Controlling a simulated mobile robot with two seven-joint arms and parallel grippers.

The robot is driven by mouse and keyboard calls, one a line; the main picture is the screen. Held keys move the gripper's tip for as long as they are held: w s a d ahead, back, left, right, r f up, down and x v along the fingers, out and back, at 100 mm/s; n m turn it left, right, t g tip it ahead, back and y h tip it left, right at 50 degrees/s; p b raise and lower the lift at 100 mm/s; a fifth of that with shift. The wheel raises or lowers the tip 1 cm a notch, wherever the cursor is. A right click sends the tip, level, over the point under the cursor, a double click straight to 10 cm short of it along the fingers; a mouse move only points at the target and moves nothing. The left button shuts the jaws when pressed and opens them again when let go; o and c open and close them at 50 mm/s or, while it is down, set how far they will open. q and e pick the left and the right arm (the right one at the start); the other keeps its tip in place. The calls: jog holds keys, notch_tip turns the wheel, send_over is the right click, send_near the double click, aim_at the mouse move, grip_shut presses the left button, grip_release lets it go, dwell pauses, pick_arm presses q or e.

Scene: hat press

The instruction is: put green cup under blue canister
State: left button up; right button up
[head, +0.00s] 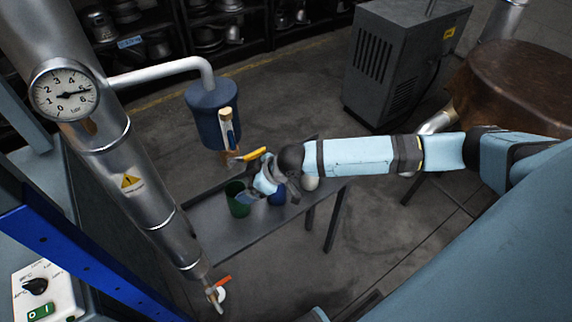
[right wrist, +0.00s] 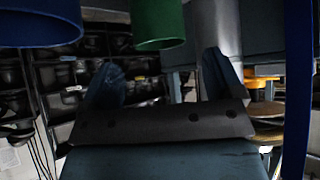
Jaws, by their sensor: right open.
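The green cup (head: 238,203) stands on the grey bench below the blue canister (head: 207,118), a little to its right in the head view. The canister has an outlet with an orange-yellow lever (head: 250,155) at its lower side. My right gripper (head: 254,183) is open at the cup's right, with its fingers towards the cup. In the right wrist view the green cup (right wrist: 158,28) shows at the top, beyond and between the open fingers (right wrist: 162,68). I cannot tell whether they touch it. My left gripper is not in view.
A blue cup (head: 277,198) stands right of the green one, close under my right gripper; a whitish round thing (head: 310,183) is beyond it. The bench (head: 208,222) is bare at its front left. A steel pipe (head: 140,175) with a gauge and a red-handled tap (head: 218,285) rises at left.

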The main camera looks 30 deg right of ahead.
jog(key=s+d, duration=0.8)
jog(key=s+a+f+m+t+y, duration=0.1)
jog(key=s+a+m+t+y, duration=0.3)
jog(key=a, duration=1.1)
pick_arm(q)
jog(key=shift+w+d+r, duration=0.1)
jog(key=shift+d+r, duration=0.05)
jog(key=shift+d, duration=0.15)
pick_arm(e)
jog(key=s+d+f+m+h, duration=0.3)
jog(key=s+d+f+h, duration=0.3)
jog(key=s, duration=0.3)
jog(key=shift+h, duration=0.7)
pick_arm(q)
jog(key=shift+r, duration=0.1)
pick_arm(e)
jog(key=shift+s+r, duration=0.1)
jog(key=shift+r, duration=0.05)
